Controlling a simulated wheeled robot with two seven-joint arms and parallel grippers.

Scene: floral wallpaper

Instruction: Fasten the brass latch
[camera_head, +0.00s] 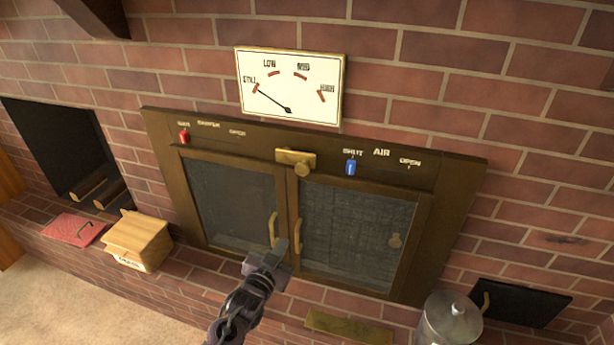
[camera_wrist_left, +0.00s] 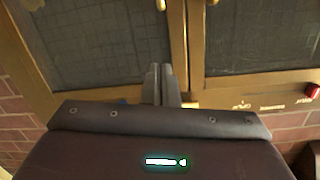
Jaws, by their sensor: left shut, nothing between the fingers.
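The brass latch (camera_head: 291,156) is a flat plate with a round knob, on the top frame where two dark glass doors meet. The left door (camera_head: 228,205) and right door (camera_head: 345,232) look shut, each with a brass handle near the middle seam. My left gripper (camera_head: 283,247) is shut and empty, below the latch, near the lower ends of the handles; I cannot tell whether it touches the doors. In the left wrist view its fingertips (camera_wrist_left: 158,72) are together in front of the door frame. The latch is mostly hidden there behind my gripper. My right gripper is not in view.
A red slider (camera_head: 184,136) and a blue slider (camera_head: 350,167) sit on the top frame, under a dial gauge (camera_head: 291,86). On the brick ledge are a wooden box (camera_head: 138,240), a red book-like item (camera_head: 75,229) and a metal canister (camera_head: 447,322). A dark flap (camera_head: 519,303) is at lower right.

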